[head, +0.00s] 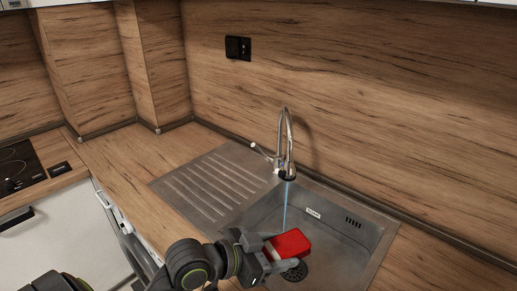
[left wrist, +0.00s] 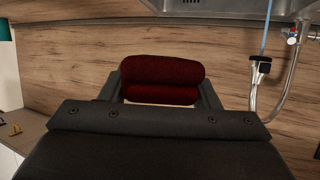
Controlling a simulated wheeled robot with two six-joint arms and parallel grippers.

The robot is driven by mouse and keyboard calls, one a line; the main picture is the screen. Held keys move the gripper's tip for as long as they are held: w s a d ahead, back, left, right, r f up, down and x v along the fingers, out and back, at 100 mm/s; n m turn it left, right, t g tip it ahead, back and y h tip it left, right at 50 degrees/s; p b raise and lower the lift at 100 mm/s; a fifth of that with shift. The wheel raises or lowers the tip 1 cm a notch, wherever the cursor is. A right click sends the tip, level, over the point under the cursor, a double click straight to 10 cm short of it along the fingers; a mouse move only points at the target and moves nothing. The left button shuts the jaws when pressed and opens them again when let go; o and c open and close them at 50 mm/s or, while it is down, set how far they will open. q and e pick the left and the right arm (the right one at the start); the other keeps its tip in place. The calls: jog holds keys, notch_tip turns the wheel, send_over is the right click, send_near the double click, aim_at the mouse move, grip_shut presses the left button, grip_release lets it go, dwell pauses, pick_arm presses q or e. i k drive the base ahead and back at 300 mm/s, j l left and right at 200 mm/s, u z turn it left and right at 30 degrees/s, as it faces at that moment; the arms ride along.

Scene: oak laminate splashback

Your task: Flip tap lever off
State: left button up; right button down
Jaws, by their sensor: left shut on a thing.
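The chrome tap (head: 289,135) stands at the back edge of the sink, with a tall curved spout. Its thin lever (head: 264,152) sticks out to the left and slightly up. A blue stream of water (head: 285,207) runs from the spout into the basin. In the left wrist view the tap (left wrist: 281,90) appears upside down at the right, with a red and blue mark. My left gripper (head: 266,250) is over the basin's front left, below and in front of the tap, apart from the lever. It is shut on a red block (head: 291,243), dark red in the wrist view (left wrist: 162,80). My right gripper is not in view.
The wooden splashback (head: 400,120) rises close behind the tap, with a black socket (head: 238,48). A hob (head: 17,166) is at far left.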

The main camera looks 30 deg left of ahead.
aim_at(267, 156)
jog(key=j+u, duration=0.15)
jog(key=u, duration=0.5)
jog(key=j+u, duration=0.15)
jog(key=j, duration=0.25)
jog(key=i+j+u, duration=0.15)
jog(key=j, duration=0.25)
jog(key=j+u, duration=0.2)
jog(key=j, duration=0.2)
jog(key=i+j+u, duration=0.15)
jog(key=j, duration=0.2)
jog(key=i+j+u, duration=0.15)
jog(key=j, duration=0.65)
jog(key=i, duration=0.05)
